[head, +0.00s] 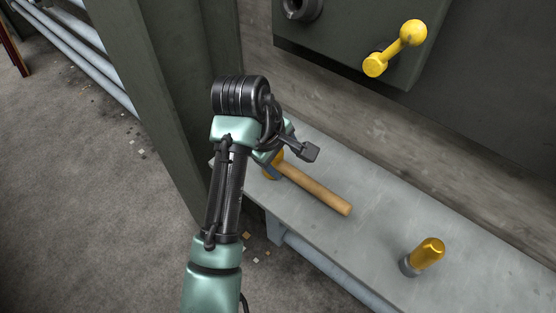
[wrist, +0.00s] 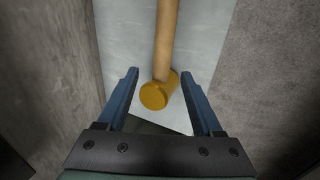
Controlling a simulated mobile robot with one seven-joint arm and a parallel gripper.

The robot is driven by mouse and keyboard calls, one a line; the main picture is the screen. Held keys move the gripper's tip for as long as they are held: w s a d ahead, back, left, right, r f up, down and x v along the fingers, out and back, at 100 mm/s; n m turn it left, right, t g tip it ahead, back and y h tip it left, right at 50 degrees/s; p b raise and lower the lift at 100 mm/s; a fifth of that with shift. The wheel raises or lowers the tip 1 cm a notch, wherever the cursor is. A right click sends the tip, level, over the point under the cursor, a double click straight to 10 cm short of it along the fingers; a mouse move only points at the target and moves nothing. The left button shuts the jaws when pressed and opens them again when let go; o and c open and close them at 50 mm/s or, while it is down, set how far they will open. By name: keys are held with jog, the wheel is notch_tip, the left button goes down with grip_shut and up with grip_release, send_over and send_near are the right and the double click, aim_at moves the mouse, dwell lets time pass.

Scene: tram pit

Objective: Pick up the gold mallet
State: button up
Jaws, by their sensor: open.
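The gold mallet lies on a grey metal bench (head: 390,230). In the head view its wooden handle (head: 315,190) points to the lower right, and its gold head is partly hidden behind my gripper (head: 272,168). In the wrist view the gold mallet head (wrist: 160,92) shows between the two blue fingers of my gripper (wrist: 160,88), near the fingertips, with the handle (wrist: 168,35) running up the picture. My gripper is open, with a gap on both sides of the head. I cannot tell how far above the bench the fingers are.
A yellow lever (head: 395,48) sticks out from a dark panel above the bench. A dark green post (head: 165,100) rises close to the left of my arm.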

aim_at(290, 170)
jog(key=shift+s+p+x, duration=0.15)
jog(key=shift+p+x, duration=0.2)
jog(key=shift+x, duration=1.35)
jog(key=shift+s+p+x, duration=0.1)
jog(key=shift+p+x, duration=0.2)
jog(key=shift+x, duration=1.45)
jog(key=shift+d, duration=0.1)
grip_shut()
